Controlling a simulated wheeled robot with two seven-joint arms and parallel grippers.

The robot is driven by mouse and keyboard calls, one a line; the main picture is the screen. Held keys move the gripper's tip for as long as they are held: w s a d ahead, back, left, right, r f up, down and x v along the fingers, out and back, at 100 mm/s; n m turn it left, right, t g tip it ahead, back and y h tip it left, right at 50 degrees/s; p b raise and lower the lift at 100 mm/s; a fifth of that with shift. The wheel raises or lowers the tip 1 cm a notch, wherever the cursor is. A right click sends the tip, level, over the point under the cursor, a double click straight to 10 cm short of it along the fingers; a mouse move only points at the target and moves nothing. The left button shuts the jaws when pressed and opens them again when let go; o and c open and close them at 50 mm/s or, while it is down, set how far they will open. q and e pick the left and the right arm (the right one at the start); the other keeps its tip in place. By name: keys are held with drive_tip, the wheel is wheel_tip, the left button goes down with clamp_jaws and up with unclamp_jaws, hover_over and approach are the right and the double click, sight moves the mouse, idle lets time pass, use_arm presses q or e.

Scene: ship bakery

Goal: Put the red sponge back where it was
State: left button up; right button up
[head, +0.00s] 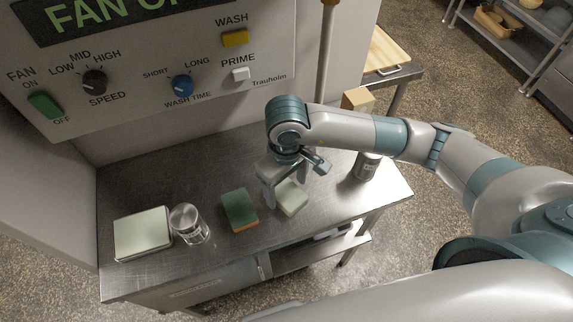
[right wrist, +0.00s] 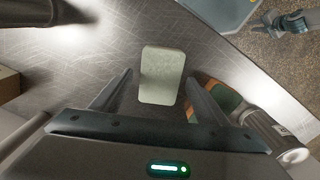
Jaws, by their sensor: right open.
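No plainly red sponge shows. A sponge with a dark green top and orange-brown body (head: 240,210) lies on the steel table (head: 330,207). A pale green block (head: 291,198), perhaps another sponge, lies just right of it. My right gripper (head: 293,182) is open and empty above the pale block. In the right wrist view the pale block (right wrist: 161,75) shows between the open fingers (right wrist: 158,95), and the green-and-orange sponge (right wrist: 217,95) is partly hidden behind the right finger. What seems to be my left gripper (right wrist: 289,21) is small at the upper right; its jaws are unclear.
A glass jar (head: 189,224) and a pale-lidded tin (head: 142,233) stand at the table's left. A metal can (head: 367,166) is at the right, partly under my arm. A wooden block (head: 357,98) is behind. The control panel (head: 150,75) rises over the back.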

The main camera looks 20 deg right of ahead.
sight(286, 192)
wheel_tip(286, 192, up, 12)
drive_tip(key=b, duration=0.4)
drive_tip(key=shift+f, duration=0.25)
idle(0.7)
